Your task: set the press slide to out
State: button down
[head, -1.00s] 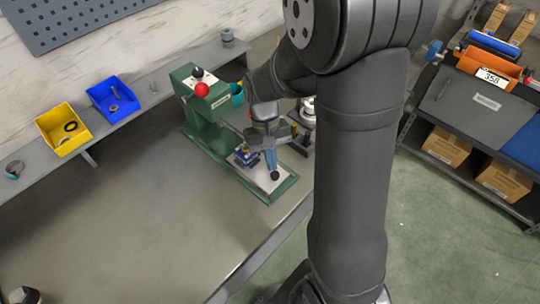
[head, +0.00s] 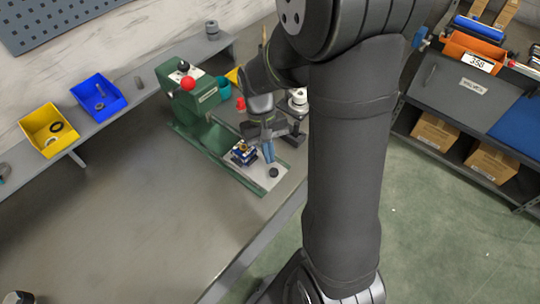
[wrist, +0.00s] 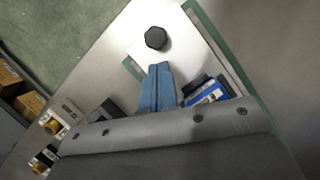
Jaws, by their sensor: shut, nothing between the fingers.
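The green press (head: 187,101) stands on the bench, with a red ball and a dark ball on top. Its light slide plate (head: 284,180) lies on the green base at the front right. A dark knob (head: 273,172) stands on the plate near its outer end; the knob also shows in the wrist view (wrist: 155,38). A blue and dark fixture (head: 244,153) sits on the plate, nearer the press column. My gripper (head: 269,158) is shut and empty, its blue fingers together. In the wrist view the fingertips (wrist: 159,67) are just short of the knob, apart from it in the picture.
Blue (head: 99,97) and yellow (head: 48,130) bins sit on the raised shelf at left. A dark stand with a pale top (head: 298,105) is behind my gripper. A shelf rack with cardboard boxes (head: 436,131) stands at right.

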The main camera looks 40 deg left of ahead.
jog(key=a, duration=0.1)
jog(key=w+a+r, duration=0.1)
jog(key=a, duration=0.1)
jog(key=shift+w+r, duration=0.25)
jog(key=shift+r, duration=0.05)
jog(key=v, duration=0.8)
jog(key=shift+r, duration=0.35)
jog(key=shift+f, duration=0.1)
jog(key=x, duration=0.9)
jog(key=shift+d+f, duration=0.1)
jog(key=shift+d, duration=0.1)
jog(key=shift+s+d+f, duration=0.25)
jog(key=shift+s+d, duration=0.1)
jog(key=shift+d, duration=0.25)
jog(key=shift+s+d+f, duration=0.25)
jog(key=shift+s+d, duration=0.1)
jog(key=shift+d, duration=0.3)
jog(key=shift+s+d, duration=0.2)
jog(key=shift+d, duration=0.15)
